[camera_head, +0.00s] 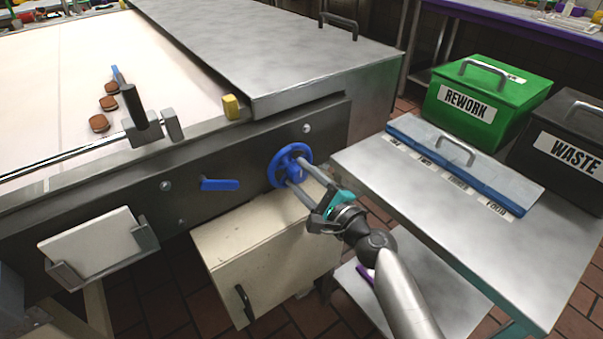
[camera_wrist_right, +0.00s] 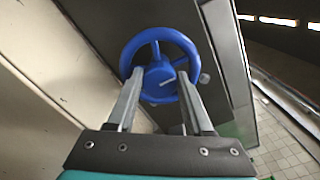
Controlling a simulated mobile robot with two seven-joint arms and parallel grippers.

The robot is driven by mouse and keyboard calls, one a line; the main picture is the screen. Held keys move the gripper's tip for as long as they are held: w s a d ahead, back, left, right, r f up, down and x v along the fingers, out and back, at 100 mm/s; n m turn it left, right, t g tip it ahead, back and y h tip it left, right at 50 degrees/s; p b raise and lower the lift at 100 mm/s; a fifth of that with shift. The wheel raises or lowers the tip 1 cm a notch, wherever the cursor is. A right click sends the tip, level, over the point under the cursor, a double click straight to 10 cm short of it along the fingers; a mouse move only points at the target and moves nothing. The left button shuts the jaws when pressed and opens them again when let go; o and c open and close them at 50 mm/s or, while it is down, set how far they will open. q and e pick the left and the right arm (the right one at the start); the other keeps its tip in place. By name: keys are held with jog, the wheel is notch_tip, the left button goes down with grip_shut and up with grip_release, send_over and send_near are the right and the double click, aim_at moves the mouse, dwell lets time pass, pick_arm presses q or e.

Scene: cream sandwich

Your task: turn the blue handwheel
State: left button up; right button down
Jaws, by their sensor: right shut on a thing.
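The blue handwheel (camera_head: 289,165) is on the dark side panel of the conveyor machine, in the middle of the head view. It has a round rim, spokes and a hub. My right gripper (camera_head: 297,175) reaches it from the lower right, with both fingertips at the wheel. In the right wrist view the handwheel (camera_wrist_right: 160,66) is straight ahead, and the two fingers of my right gripper (camera_wrist_right: 160,80) lie on either side of the hub, shut on the wheel. The exact contact is partly hidden by the fingers. My left gripper is not in view.
A blue lever (camera_head: 219,184) is left of the wheel on the panel. A cream box (camera_head: 262,250) hangs below. A steel table (camera_head: 440,215) with a blue-edged lidded tray stands right, beside the green REWORK bin (camera_head: 490,110) and black WASTE bin (camera_head: 565,150). Brown sandwiches (camera_head: 99,123) lie on the belt.

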jog(key=m+p, duration=0.1)
jog(key=m, duration=0.1)
jog(key=shift+m, duration=0.3)
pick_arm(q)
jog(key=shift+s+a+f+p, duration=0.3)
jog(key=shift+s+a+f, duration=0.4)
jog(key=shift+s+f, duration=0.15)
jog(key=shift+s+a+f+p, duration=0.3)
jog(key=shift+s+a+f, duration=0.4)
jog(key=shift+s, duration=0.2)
pick_arm(e)
jog(key=shift+m, duration=1.6)
jog(key=shift+c, duration=1.4)
grip_release()
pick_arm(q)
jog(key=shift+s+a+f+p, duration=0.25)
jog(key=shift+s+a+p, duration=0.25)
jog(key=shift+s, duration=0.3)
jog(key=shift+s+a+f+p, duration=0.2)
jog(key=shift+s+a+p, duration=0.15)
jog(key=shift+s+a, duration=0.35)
pick_arm(e)
jog(key=v, duration=1.5)
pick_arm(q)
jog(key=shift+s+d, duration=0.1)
pick_arm(e)
jog(key=shift+s+d, duration=0.1)
